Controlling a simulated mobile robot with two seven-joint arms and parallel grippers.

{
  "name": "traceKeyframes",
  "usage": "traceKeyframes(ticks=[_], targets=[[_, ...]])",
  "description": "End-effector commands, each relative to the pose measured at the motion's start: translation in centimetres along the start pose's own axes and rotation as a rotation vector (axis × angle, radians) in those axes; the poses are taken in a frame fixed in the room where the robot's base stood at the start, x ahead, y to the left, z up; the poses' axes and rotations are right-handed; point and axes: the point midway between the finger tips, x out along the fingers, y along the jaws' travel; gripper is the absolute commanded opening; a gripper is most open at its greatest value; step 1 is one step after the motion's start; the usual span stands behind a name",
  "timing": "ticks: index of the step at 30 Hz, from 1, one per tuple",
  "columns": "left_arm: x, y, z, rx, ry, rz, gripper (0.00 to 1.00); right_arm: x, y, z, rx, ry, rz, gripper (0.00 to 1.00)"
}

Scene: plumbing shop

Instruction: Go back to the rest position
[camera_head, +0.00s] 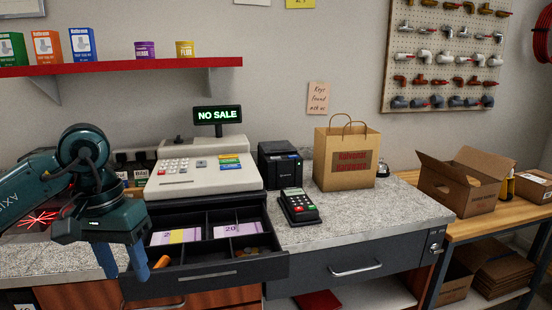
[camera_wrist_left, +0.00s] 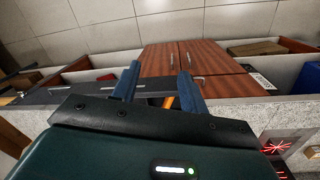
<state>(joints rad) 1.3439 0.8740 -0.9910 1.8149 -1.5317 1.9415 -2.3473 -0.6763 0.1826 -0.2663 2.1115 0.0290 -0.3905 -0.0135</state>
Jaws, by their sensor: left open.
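My left gripper (camera_head: 124,262) is in front of the counter, at the left end of the open cash drawer (camera_head: 210,276) in the head view. Its two blue fingers point down and are apart, with nothing seen held between them. In the left wrist view the fingers (camera_wrist_left: 158,88) are also spread, above the cabinet front and floor. A small orange thing (camera_wrist_left: 168,102) shows beyond them; I cannot tell what it is. My right gripper is in neither view.
The cash register (camera_head: 205,178) reads NO SALE above the drawer, which holds banknotes (camera_head: 176,237). A card terminal (camera_head: 299,206), a black printer (camera_head: 280,164) and a paper bag (camera_head: 345,160) stand on the counter. An open cardboard box (camera_head: 460,184) is at right. A red shelf (camera_head: 120,66) hangs above.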

Motion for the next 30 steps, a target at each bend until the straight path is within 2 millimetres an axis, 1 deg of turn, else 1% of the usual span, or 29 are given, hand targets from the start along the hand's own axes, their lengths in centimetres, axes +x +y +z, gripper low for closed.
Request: traceKeyframes(ticks=[1,2,3,5,6,8,9,11,12,14,15,17,18,20,21,23,24,25,26,27,29,30], targets=[[1.4,1.9,0.2,-0.018,-0.027,0.073,0.44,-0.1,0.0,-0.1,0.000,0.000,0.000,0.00],[2.1,2.9,0.3,-0.037,-0.040,0.119,0.44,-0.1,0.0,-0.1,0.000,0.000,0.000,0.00],[2.9,4.4,0.5,-0.064,-0.063,0.183,0.44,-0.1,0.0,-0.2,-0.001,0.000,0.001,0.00],[4.1,6.8,0.9,-0.114,-0.106,0.287,0.44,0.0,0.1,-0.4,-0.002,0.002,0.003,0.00],[4.8,8.6,1.3,-0.155,-0.143,0.363,0.44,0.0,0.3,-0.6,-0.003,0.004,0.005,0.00],[5.6,11.3,2.0,-0.227,-0.213,0.483,0.44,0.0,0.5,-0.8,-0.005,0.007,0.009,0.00],[6.0,13.2,2.6,-0.286,-0.272,0.569,0.44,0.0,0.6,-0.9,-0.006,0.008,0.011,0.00],[6.2,16.1,3.5,-0.395,-0.385,0.708,0.44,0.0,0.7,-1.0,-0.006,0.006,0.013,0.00],[6.1,18.1,4.0,-0.482,-0.477,0.805,0.44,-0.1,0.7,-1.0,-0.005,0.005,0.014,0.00],[5.5,20.6,4.7,-0.632,-0.645,0.948,0.44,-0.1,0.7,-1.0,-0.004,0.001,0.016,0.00],[4.9,22.0,4.9,-0.743,-0.770,1.038,0.44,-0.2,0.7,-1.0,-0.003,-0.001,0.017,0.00],[4.0,23.4,4.8,-0.915,-0.975,1.155,0.44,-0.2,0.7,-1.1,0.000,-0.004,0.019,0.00],[3.3,24.0,4.5,-1.032,-1.124,1.222,0.44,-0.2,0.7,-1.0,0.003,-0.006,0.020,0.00],[2.7,24.2,3.7,-1.212,-1.363,1.305,0.44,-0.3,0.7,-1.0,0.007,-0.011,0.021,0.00],[2.5,23.9,3.0,-1.333,-1.533,1.348,0.44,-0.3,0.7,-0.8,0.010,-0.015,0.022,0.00],[2.8,23.0,1.8,-1.510,-1.805,1.391,0.44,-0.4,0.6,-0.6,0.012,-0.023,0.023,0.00],[3.4,22.1,0.9,-1.626,-1.997,1.406,0.44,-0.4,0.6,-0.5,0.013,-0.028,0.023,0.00],[4.1,21.2,0.3,-1.709,-2.148,1.409,0.44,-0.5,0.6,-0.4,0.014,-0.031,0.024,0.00],[5.0,20.3,-0.2,1.683,2.169,-1.322,0.44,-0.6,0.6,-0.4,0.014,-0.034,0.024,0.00],[6.5,19.0,-0.8,1.561,2.085,-1.148,0.44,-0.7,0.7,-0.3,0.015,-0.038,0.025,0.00],[9.5,16.9,-1.1,1.366,1.944,-0.904,0.44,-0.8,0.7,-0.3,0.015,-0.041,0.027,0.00],[11.9,15.4,-1.0,1.229,1.841,-0.754,0.44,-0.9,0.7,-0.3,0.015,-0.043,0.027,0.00]])
